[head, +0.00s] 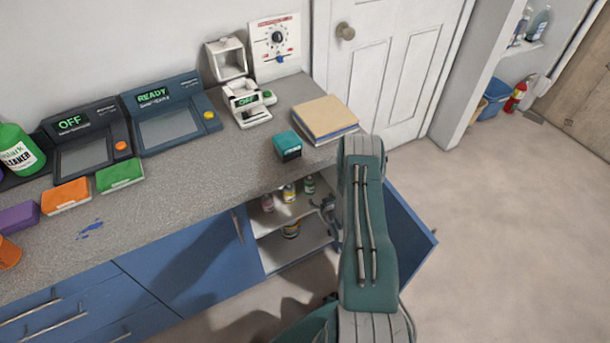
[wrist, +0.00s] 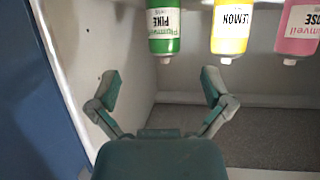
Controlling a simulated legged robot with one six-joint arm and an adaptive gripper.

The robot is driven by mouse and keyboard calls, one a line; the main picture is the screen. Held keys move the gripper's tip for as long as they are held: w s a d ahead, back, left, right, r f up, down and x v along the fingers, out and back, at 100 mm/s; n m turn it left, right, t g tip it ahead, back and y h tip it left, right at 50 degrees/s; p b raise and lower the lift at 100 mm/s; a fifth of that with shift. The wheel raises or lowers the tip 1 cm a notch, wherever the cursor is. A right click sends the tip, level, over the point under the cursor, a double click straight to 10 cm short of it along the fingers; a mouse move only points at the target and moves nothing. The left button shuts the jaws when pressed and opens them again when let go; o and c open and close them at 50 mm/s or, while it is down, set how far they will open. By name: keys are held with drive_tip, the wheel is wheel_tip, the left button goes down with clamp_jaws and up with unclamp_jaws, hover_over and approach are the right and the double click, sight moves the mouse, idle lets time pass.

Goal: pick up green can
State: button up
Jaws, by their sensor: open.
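The green can (wrist: 163,28), labelled PINE, shows upside down at the top of the wrist view, cut off by the frame edge. In the head view the green can (head: 309,184) stands on the upper shelf of the open cabinet, rightmost of three. My gripper (wrist: 160,88) is open and empty, its two fingers spread apart. The can lies beyond the fingertips, roughly in line with the gap between them, and is not touched. In the head view my gripper (head: 328,210) is at the cabinet opening, partly hidden behind my arm.
A yellow LEMON can (wrist: 230,28) and a pink ROSE can (wrist: 297,28) stand beside the green one. The cabinet's open blue door (head: 408,222) is to the right of my arm. The grey counter (head: 200,190) overhangs the shelf.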

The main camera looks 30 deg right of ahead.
sight(312, 187)
drive_tip(key=x, duration=0.4)
drive_tip(key=shift+w+a+f, duration=0.1)
drive_tip(key=shift+w+a, duration=0.05)
drive_tip(key=shift+w, duration=0.3)
drive_tip(key=shift+w+d+f, duration=0.2)
drive_tip(key=shift+w+d, duration=0.05)
drive_tip(key=shift+w, duration=0.25)
drive_tip(key=shift+r+x, duration=0.15)
drive_tip(key=shift+x, duration=1.15)
drive_tip(key=shift+r+x, duration=0.2)
drive_tip(key=shift+x, duration=1.05)
drive_tip(key=shift+w+a, duration=0.1)
drive_tip(key=shift+w, duration=0.05)
drive_tip(key=shift+c, duration=0.3)
drive_tip(key=c, duration=1.2)
